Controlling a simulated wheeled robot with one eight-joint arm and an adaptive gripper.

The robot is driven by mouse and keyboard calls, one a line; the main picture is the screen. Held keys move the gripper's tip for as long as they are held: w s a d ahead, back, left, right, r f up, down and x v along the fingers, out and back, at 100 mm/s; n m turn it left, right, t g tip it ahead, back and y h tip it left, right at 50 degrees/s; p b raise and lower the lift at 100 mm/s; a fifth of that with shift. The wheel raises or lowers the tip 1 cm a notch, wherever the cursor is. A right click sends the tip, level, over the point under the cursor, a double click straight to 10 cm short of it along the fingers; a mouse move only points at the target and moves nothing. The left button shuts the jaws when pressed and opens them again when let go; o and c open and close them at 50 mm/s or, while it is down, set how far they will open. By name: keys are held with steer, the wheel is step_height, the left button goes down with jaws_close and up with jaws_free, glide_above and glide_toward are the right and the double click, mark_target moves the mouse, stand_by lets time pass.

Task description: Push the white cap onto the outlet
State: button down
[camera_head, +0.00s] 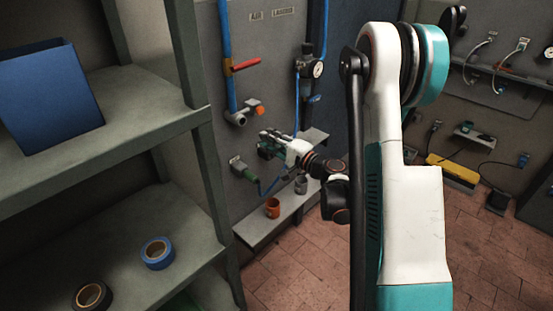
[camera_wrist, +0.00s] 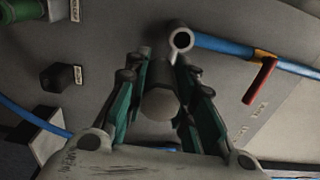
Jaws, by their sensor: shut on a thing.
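My gripper (camera_head: 264,143) is in front of the wall panel, below and right of the outlet (camera_head: 238,118). In the wrist view my gripper (camera_wrist: 161,85) has its two dark and green fingers closed on a rounded piece, which I take for the white cap (camera_wrist: 160,104); it looks grey in shadow. The outlet is a grey pipe end with a dark round mouth, and it also shows in the wrist view (camera_wrist: 181,40), just beyond the fingertips. The cap appears apart from it, though the depth gap is hard to judge. In the head view the cap cannot be made out.
A blue pipe (camera_head: 225,48) with a red valve handle (camera_head: 246,64) runs down to the outlet. An orange knob (camera_head: 257,107) is right of it. An orange cup (camera_head: 272,208) and a grey cup (camera_head: 301,184) stand on the ledge below. Shelving (camera_head: 150,130) fills the left.

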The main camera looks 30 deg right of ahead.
steer(key=shift+s+a+r+p, duration=0.2)
steer(key=shift+a+r+p, duration=0.2)
steer(key=shift+r, duration=0.4)
steer(key=shift+s+a+r+p, duration=0.15)
steer(key=shift+a+r+p, duration=0.1)
steer(key=shift+a+r, duration=0.4)
steer(key=shift+w+r, duration=0.1)
steer(key=shift+w, duration=0.1)
steer(key=shift+x, duration=2.25)
steer(key=shift+b, duration=0.95)
steer(key=shift+x, duration=1.45)
steer(key=c, duration=1.3)
jaws_free()
steer(key=v, duration=1.2)
